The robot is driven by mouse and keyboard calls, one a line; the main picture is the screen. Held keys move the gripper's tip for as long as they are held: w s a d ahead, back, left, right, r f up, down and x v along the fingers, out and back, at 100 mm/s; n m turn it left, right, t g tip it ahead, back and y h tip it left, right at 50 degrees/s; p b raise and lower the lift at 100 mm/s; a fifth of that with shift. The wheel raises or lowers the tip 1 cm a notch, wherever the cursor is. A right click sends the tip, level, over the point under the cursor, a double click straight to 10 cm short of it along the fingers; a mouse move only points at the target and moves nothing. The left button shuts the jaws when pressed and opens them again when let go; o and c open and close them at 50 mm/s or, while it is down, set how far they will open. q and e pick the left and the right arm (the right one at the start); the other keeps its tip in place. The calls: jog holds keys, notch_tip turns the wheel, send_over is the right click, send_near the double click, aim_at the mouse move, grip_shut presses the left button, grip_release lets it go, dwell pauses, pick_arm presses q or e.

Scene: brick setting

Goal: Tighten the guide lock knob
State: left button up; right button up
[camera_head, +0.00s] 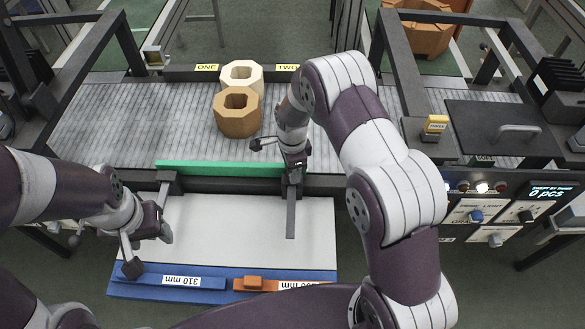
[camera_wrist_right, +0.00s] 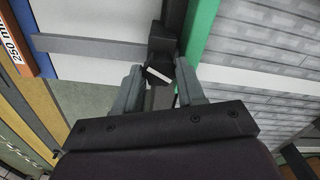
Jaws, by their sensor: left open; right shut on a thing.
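The guide is a long green bar (camera_head: 215,168) across the front edge of the slatted conveyor; it also shows in the right wrist view (camera_wrist_right: 202,28). A black lock knob with a white stripe (camera_wrist_right: 158,74) sits beside the green bar on a dark block. My right gripper (camera_wrist_right: 160,88) is shut around this knob, one finger on each side. In the head view my right gripper (camera_head: 294,163) is at the right end of the green bar and mostly hides the knob. My left gripper (camera_head: 148,251) is open and empty above the left part of the white board.
Two octagonal blocks, one cream (camera_head: 242,73) and one brown (camera_head: 237,121), stand on the conveyor (camera_head: 110,125). A control panel (camera_head: 500,212) is at right.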

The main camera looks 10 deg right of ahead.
jog(key=shift+w+r, duration=0.15)
jog(key=o, duration=1)
jog(key=shift+o, duration=0.2)
notch_tip(320, 180, up, 13)
jog(key=b, duration=0.2)
jog(key=shift+f+b, duration=0.2)
jog(key=shift+b, duration=0.1)
